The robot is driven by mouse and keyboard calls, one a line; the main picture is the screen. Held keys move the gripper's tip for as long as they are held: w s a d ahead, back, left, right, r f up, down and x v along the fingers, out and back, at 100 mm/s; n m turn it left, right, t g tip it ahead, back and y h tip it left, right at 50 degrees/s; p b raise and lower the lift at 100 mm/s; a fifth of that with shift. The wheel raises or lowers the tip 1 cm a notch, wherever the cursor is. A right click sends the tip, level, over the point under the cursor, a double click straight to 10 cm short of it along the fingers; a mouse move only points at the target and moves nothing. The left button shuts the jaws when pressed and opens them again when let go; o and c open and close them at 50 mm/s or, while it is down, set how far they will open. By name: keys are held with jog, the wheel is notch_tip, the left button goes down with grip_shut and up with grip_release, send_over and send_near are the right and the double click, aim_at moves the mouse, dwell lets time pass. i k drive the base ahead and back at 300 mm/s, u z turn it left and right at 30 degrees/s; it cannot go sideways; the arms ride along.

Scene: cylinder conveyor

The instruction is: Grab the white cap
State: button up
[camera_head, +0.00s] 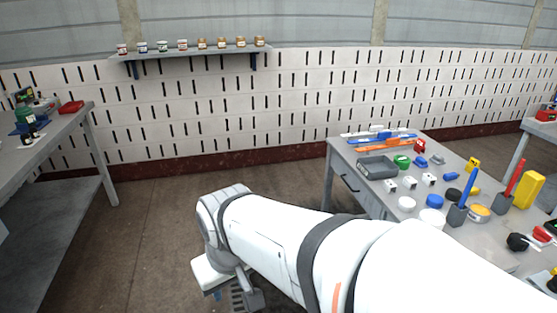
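A small white round cap (407,204) lies on the grey workbench (347,153) at the right. A second, larger white round piece (432,217) is just beyond my arm's edge, partly hidden by the arm; I cannot tell which of the two is the named cap. My gripper (243,297) is low in the picture, left of the bench and apart from both pieces. It is cut off by the bottom edge, and its fingers cannot be made out.
Around the caps are small white blocks (411,183), a blue cap (435,201), a green ring (402,161), a grey box (377,167) and dark holders with a blue (468,187) and a red marker (515,176). Open floor (150,230) separates the left bench (60,135).

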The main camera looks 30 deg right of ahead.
aim_at(405, 204)
jog(key=i, duration=1.35)
jog(key=z, duration=3.05)
jog(key=i, duration=1)
